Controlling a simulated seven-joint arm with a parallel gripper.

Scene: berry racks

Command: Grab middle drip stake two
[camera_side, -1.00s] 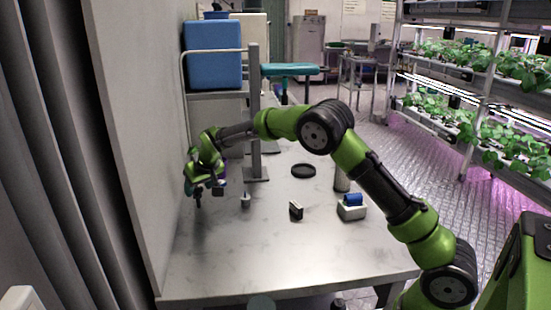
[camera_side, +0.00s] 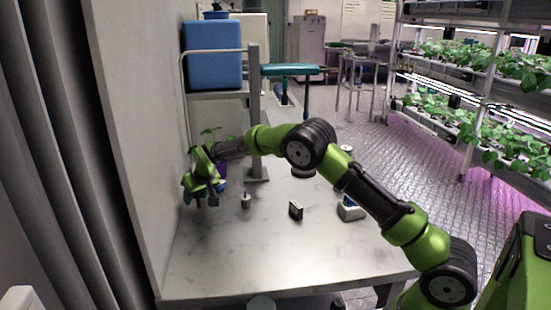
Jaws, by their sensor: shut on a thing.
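My gripper (camera_side: 207,201) is at the left side of the table, low near the wall, with its fingers pointing down. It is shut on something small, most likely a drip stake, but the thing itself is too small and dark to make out. A plant (camera_side: 215,134) in a purple pot (camera_side: 221,171) stands just behind my gripper, partly hidden by it and my wrist. I cannot tell which drip stake is the middle one.
A small white piece with a thin upright (camera_side: 246,201) stands right of my gripper. A grey post (camera_side: 254,120) rises behind it. A black-and-white block (camera_side: 295,210) and a white holder with a blue top (camera_side: 350,211) are farther right. The table front (camera_side: 270,260) is clear.

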